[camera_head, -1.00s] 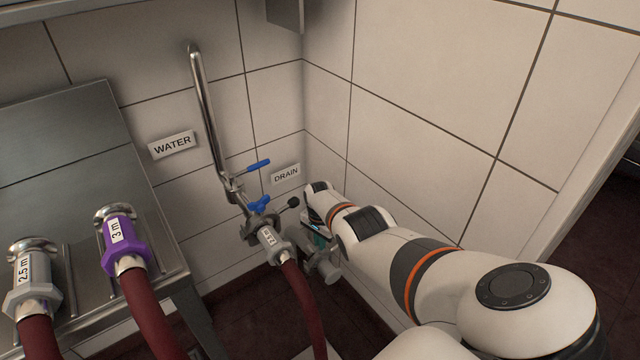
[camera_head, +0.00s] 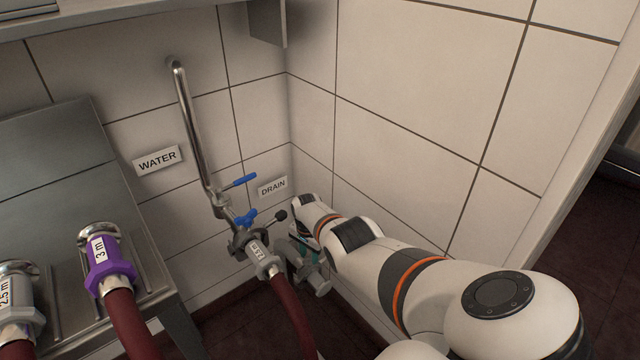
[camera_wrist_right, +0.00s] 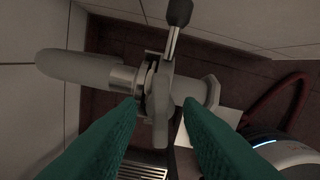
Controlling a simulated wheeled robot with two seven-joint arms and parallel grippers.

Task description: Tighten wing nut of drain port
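In the wrist view the drain port is a grey pipe (camera_wrist_right: 85,70) with a clamp (camera_wrist_right: 148,84) and a lever ending in a black knob (camera_wrist_right: 178,12). A grey, blurred tongue (camera_wrist_right: 160,122), apparently the wing nut, hangs at the clamp. My right gripper (camera_wrist_right: 160,110) is open, its teal fingers on either side of that tongue with visible gaps; contact is not seen. In the head view my right gripper (camera_head: 309,252) is below the DRAIN label (camera_head: 272,187), right of the hose coupling, largely hidden by my arm. My left gripper is not in view.
A red hose (camera_head: 292,315) hangs from a grey coupling (camera_head: 262,257) close to the right gripper. Blue handles (camera_head: 240,181) sit above it. Tiled walls meet just behind. A steel counter (camera_head: 50,160) and two labelled hoses, one purple-collared (camera_head: 100,255), stand left.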

